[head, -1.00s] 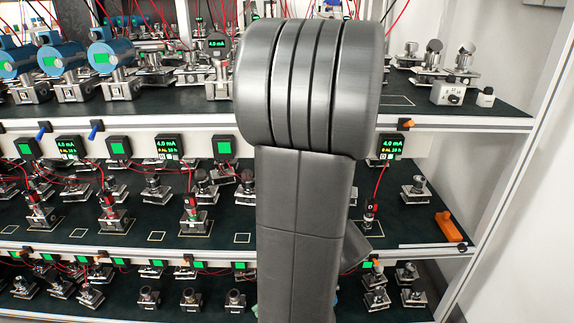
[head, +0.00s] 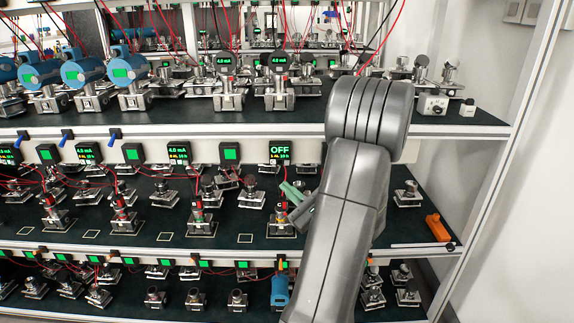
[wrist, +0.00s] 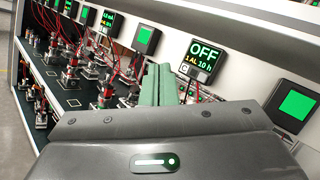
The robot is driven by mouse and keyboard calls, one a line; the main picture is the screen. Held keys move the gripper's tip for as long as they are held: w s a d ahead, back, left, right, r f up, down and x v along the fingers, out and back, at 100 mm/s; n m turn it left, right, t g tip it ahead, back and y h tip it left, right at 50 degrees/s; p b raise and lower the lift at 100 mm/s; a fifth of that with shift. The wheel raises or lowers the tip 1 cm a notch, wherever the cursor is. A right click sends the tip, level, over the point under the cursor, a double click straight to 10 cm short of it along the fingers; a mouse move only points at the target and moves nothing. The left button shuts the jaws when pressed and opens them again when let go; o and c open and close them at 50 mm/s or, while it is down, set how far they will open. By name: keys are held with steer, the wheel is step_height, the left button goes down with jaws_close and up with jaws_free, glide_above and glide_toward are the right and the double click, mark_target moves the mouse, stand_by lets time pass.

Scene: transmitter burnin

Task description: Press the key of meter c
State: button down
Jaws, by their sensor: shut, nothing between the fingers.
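Meter c (head: 280,152) is a black square display on the middle shelf's upper rail. It reads OFF in large green letters, with smaller yellow and green text below. In the wrist view the display (wrist: 202,59) is right of my fingers, with a small white tag marked C (wrist: 186,69) at its lower left. The tag may be its key; a separate key is too small to tell. My gripper (head: 286,187) has green fingers, shut and empty, below the meter in the head view. In the wrist view the fingertips (wrist: 158,68) point at the rail; their gap to it cannot be told.
Plain green squares (head: 230,151) and other lit meters (head: 178,151) alternate along the rail. Red cables hang in front, and clamped transmitters (head: 202,218) stand below on the dark shelf (head: 150,238). An orange block (head: 438,227) lies at the shelf's right end.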

mark_target(287, 163)
steer(key=shift+w+d+r, duration=0.1)
steer(key=shift+w+d, duration=0.05)
steer(key=shift+d, duration=0.05)
steer(key=w+p, duration=0.1)
steer(key=w, duration=0.7)
steer(key=shift+w, duration=0.4)
steer(key=shift+w, duration=0.1)
stand_by(1.9)
steer(key=shift+w, duration=0.3)
